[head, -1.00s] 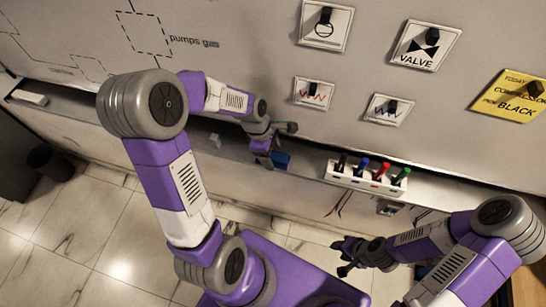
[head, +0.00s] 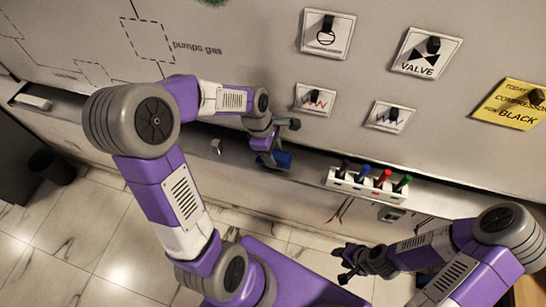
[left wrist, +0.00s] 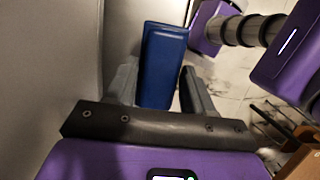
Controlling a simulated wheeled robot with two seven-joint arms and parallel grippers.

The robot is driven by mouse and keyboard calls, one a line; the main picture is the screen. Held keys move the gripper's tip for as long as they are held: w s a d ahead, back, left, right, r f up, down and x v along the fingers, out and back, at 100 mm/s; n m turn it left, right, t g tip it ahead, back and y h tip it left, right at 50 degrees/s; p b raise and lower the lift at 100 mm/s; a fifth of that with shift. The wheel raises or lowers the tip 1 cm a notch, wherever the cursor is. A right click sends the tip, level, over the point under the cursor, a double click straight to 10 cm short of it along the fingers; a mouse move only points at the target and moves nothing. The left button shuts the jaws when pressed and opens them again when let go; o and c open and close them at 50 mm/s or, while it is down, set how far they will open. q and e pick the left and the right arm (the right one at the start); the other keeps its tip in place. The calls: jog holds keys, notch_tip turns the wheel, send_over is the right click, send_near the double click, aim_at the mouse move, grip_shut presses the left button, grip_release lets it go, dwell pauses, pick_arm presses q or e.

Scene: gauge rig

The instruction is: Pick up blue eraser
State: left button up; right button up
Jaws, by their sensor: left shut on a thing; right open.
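The blue eraser (head: 280,160) is at the whiteboard's ledge, left of the marker holder. My left gripper (head: 266,148) is shut on it. My right gripper (head: 347,264) is open and empty, low in front of the wall and away from the eraser.
A white holder (head: 350,184) with several coloured markers sits on the ledge to the right. A small white block (head: 216,147) lies left of the eraser, and a pale eraser-like block (head: 34,103) is at the far left. Magnetic cards, including a valve card (head: 421,67), hang above.

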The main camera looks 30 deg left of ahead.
pick_arm(q)
jog(key=s+d+b, duration=0.4)
jog(key=s+b, duration=0.4)
jog(key=s, duration=0.9)
jog(key=shift+s, duration=0.25)
jog(key=shift+d, duration=0.1)
